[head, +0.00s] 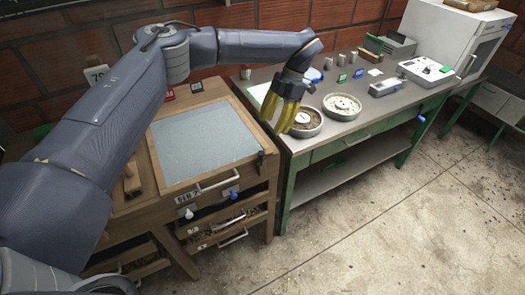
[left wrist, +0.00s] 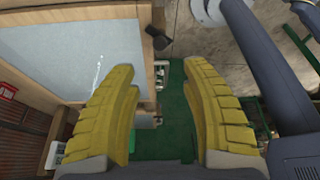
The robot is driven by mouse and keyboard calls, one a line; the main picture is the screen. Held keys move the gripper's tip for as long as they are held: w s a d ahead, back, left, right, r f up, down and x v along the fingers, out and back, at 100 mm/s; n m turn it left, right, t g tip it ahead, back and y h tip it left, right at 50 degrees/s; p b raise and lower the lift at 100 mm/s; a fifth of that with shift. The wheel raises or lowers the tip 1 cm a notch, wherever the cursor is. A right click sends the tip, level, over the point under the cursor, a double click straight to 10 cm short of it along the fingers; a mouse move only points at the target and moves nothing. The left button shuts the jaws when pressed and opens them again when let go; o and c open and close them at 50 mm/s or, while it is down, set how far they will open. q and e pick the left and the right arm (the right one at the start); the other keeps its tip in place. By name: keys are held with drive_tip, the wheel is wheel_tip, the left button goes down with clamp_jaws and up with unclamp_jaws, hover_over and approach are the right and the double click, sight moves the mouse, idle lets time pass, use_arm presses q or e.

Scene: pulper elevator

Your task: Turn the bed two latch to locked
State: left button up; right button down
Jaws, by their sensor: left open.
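The wooden bed cabinet (head: 222,187) stands at left centre with a grey panel (head: 205,140) on top and a small dark label plate (head: 186,197) on its front. A small black latch-like piece (head: 261,158) sits at its right front corner; in the left wrist view a black piece (left wrist: 157,38) shows at the wooden frame's edge. I cannot tell whether it is locked. My right gripper is out of view.
The green table (head: 335,150) at the right holds two round pans (head: 342,107), a grey box (head: 385,88) and a white device (head: 425,72). Below the panel are drawers with handles, a white knob (head: 189,213) and a blue knob (head: 234,195). The concrete floor (head: 400,220) is clear.

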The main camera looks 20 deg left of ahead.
sight(262, 153)
use_arm(q)
drive_tip(key=x, duration=1.1)
drive_tip(key=shift+f, duration=0.15)
drive_tip(key=shift+c, duration=0.4)
